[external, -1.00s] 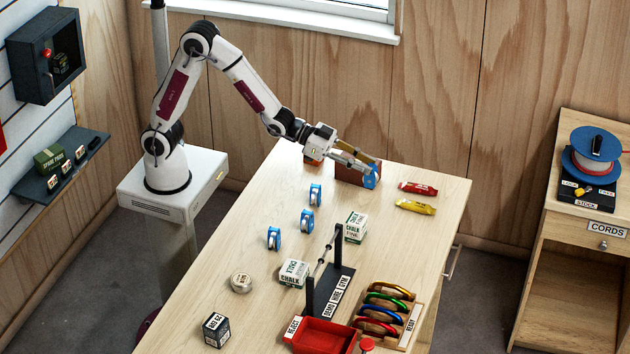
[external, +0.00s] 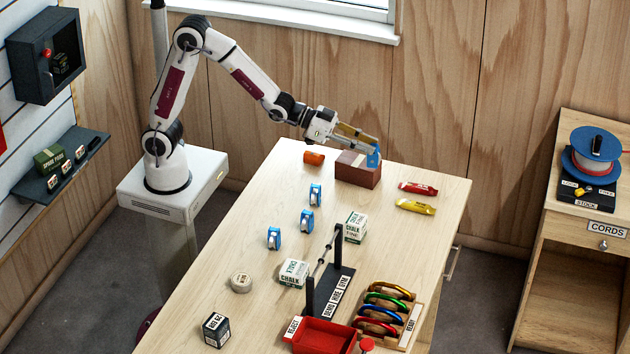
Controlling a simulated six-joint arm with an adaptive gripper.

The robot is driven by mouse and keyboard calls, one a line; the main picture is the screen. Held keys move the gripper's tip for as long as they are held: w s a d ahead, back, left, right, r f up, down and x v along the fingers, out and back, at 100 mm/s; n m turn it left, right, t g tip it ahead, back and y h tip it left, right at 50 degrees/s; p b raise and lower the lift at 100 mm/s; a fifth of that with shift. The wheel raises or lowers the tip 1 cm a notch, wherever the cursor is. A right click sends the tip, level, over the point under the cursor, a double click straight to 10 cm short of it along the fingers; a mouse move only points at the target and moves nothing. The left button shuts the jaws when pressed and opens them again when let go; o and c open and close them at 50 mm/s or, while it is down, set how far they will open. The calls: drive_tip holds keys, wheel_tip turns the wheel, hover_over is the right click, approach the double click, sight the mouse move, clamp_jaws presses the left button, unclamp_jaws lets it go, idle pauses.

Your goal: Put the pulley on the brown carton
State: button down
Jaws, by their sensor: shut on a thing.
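The brown carton (external: 354,174) sits at the far end of the table, with a paler strip along its top. My gripper (external: 371,146) is over the carton's right end, shut on a blue pulley (external: 373,159). The pulley overlaps the carton's right end in the picture; I cannot tell whether it touches the top. Other blue-and-white pulleys stand apart on the table: one (external: 315,195) nearest the carton, one (external: 307,221) in the middle, one (external: 274,238) nearer the front.
An orange cylinder (external: 314,158) lies left of the carton. Red (external: 419,188) and yellow (external: 415,207) wrapped bars lie to its right. Chalk boxes (external: 355,227), a black rack (external: 329,290), a red tray (external: 324,338) and carabiners (external: 385,308) fill the nearer table.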

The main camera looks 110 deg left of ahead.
drive_tip(key=s+a+r+n+y, duration=0.2)
drive_tip(key=s+a+r, duration=0.15)
drive_tip(key=a, duration=0.35)
drive_tip(key=n+g+y, duration=0.1)
drive_tip(key=y, duration=0.1)
hover_over(354, 155)
drive_tip(key=shift+r, duration=0.25)
wheel_tip(354, 155, down, 6)
drive_tip(key=shift+f, duration=0.2)
drive_tip(key=shift+f, duration=1.8)
drive_tip(key=shift+f, duration=0.1)
